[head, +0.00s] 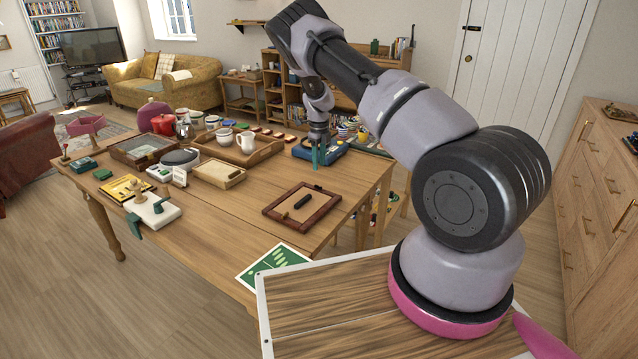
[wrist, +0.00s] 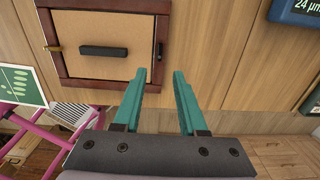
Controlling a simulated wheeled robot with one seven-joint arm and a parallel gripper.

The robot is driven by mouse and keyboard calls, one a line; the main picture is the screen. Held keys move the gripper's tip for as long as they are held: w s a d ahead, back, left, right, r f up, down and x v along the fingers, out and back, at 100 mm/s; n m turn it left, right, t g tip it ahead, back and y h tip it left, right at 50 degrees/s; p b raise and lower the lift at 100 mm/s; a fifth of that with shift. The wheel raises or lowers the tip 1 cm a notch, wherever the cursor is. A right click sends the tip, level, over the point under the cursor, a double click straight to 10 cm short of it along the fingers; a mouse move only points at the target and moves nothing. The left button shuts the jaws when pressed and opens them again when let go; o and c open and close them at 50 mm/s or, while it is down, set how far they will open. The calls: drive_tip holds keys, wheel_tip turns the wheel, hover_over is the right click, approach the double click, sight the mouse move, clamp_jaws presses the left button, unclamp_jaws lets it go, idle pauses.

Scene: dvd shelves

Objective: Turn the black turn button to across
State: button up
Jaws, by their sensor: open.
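The black turn button (head: 302,201) is a short black bar on the tan panel of a dark red-brown framed board (head: 275,212), which lies on the wooden table. In the wrist view the button (wrist: 103,51) lies roughly left to right in the picture, near the middle of the panel (wrist: 75,28). My gripper (head: 320,157) has teal fingers and hangs above the table, beyond the board in the head view. In the wrist view my gripper (wrist: 159,74) is open and empty, with its fingertips by the frame's lower right corner, apart from the button.
A blue device (head: 330,149) with a display is close to my gripper; its corner shows in the wrist view (wrist: 296,10). A wooden tray (head: 240,155) with white cups and a shallow wooden box (head: 218,173) are farther left. Bare tabletop (head: 225,215) lies left of the board.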

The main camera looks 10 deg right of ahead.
sight(318, 187)
wheel_tip(318, 187, down, 9)
idle(0.3)
clamp_jaws()
